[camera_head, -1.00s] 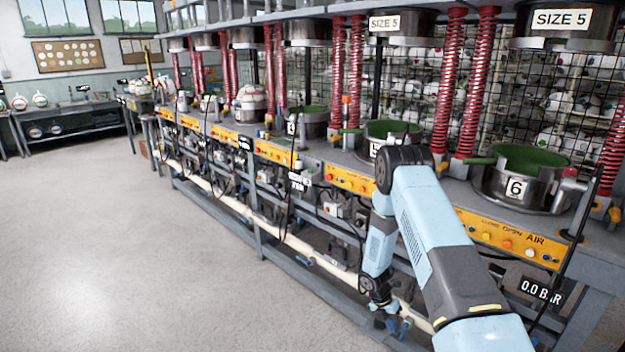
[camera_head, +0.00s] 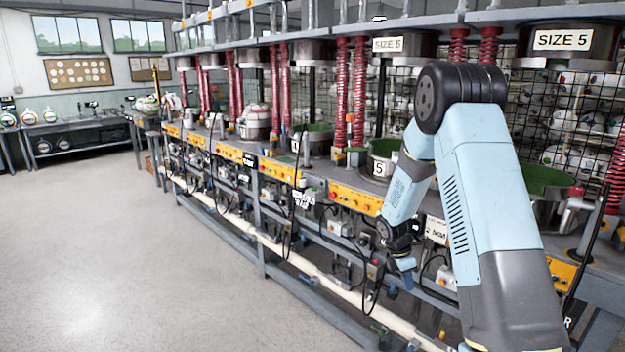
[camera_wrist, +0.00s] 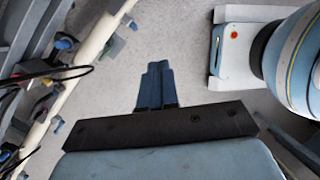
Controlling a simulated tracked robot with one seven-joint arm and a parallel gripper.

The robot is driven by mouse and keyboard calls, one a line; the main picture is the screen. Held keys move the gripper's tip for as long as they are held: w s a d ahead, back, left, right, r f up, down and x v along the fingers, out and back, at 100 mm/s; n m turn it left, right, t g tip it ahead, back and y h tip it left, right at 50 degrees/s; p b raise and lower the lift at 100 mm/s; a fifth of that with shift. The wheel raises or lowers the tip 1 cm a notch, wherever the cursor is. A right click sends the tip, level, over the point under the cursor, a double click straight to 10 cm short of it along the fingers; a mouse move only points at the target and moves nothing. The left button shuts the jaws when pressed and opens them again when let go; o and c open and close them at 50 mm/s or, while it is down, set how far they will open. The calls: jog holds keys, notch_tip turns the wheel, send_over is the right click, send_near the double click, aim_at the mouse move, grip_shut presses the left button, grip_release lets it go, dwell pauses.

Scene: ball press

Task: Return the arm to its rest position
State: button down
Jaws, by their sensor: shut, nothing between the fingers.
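My arm is pale blue and grey, with its dark elbow raised at the right of the head view. The forearm hangs down to the left from the elbow. My gripper (camera_head: 406,268) is at its lower end, in front of the press bench (camera_head: 258,262) and below its top. In the wrist view my gripper (camera_wrist: 157,72) points over bare floor, its two blue fingers together with nothing between them.
A pale pipe (camera_head: 310,272) runs low along the bench; it also shows at the left in the wrist view (camera_wrist: 88,48), with cables beside it. Yellow control panels (camera_head: 355,199) line the bench front. The floor (camera_head: 110,250) at the left is clear.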

jog(key=s+a+r+m+t, duration=0.1)
jog(key=s+r+m, duration=0.25)
jog(key=r, duration=0.55)
jog(key=s+a+r+m+t+y, duration=0.1)
jog(key=s+r+m, duration=0.2)
jog(key=s+r, duration=0.35)
jog(key=s+r+m+t, duration=0.1)
jog(key=s+r+m, duration=0.25)
jog(key=r, duration=0.75)
jog(key=s+a+r+m+t+y, duration=0.1)
jog(key=s+r+m, duration=0.4)
jog(key=s, duration=0.5)
jog(key=s+a+r+m+t+y, duration=0.1)
jog(key=s+r+m, duration=0.3)
jog(key=s, duration=0.6)
jog(key=shift+a+r+m+t, duration=0.35)
jog(key=shift+a+m+t, duration=0.05)
jog(key=shift+a+t, duration=0.4)
